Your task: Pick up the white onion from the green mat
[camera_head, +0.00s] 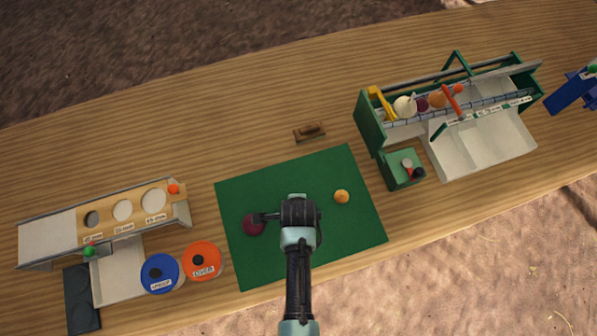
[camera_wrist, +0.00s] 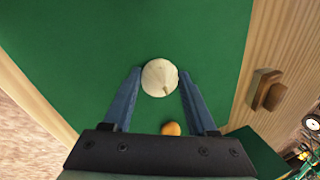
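The white onion (camera_wrist: 160,82) sits on the green mat (camera_wrist: 85,40) in the wrist view. My gripper (camera_wrist: 159,74) is open, with one blue finger on each side of the onion. I cannot tell whether the fingers touch it or how high they are above the mat. In the head view my gripper (camera_head: 298,212) is over the middle of the mat (camera_head: 330,165) and hides the white onion. A purple-red onion (camera_head: 253,225) lies on the mat to the left. A small yellow-orange onion (camera_head: 341,196) lies to the right; it also shows in the wrist view (camera_wrist: 171,128).
A wooden block (camera_head: 309,132) lies just beyond the mat. A sorter with round holes (camera_head: 122,210) stands left, near blue (camera_head: 161,272) and orange (camera_head: 202,260) lidded containers. A green-framed elevator device (camera_head: 370,121) with a white tray stands at the right. The back of the table is clear.

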